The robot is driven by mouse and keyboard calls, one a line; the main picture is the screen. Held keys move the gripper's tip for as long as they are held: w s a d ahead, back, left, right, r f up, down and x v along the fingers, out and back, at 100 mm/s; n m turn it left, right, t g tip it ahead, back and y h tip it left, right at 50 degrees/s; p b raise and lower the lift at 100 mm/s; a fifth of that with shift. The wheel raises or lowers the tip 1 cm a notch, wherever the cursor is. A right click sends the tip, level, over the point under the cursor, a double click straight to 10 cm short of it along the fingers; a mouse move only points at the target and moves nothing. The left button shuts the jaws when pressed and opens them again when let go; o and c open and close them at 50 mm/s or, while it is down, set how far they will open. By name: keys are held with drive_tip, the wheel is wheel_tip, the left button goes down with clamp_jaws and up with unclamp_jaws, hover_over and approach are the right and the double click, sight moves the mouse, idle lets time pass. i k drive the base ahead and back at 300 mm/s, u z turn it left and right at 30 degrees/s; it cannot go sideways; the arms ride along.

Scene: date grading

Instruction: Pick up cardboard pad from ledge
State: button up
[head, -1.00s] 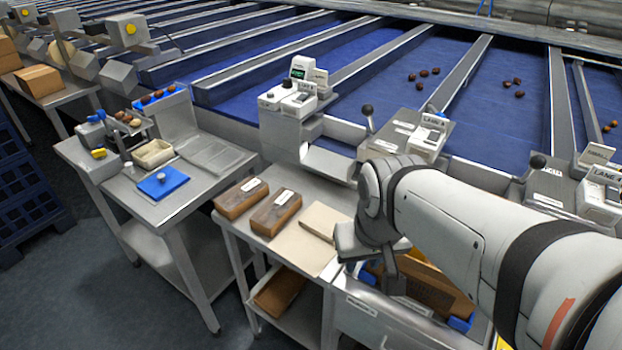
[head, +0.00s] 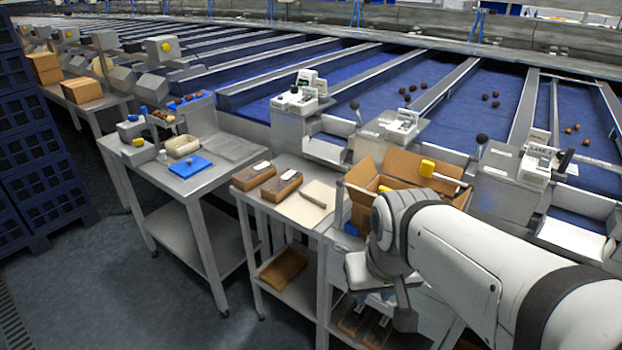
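A flat tan cardboard pad (head: 296,209) lies on the grey side table, right of two brown boxes. A smaller tan piece (head: 318,192) lies over its right part. My gripper (head: 404,316) is low at the right of the pad, in front of the stand that bears an open carton. It is apart from the pad. It is small and mostly hidden by my wrist, so I cannot tell whether its fingers are open or shut.
The open cardboard carton (head: 366,178) stands right of the pad, flaps up. Two brown boxes (head: 281,187) lie left of it. A left table holds a blue pad (head: 191,166) and a scale. Dark blue crates (head: 22,130) are stacked at far left. Floor in front is clear.

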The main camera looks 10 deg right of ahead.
sight(309, 206)
drive_tip(key=u, duration=0.2)
drive_tip(key=i, duration=0.9)
drive_tip(key=z, duration=0.1)
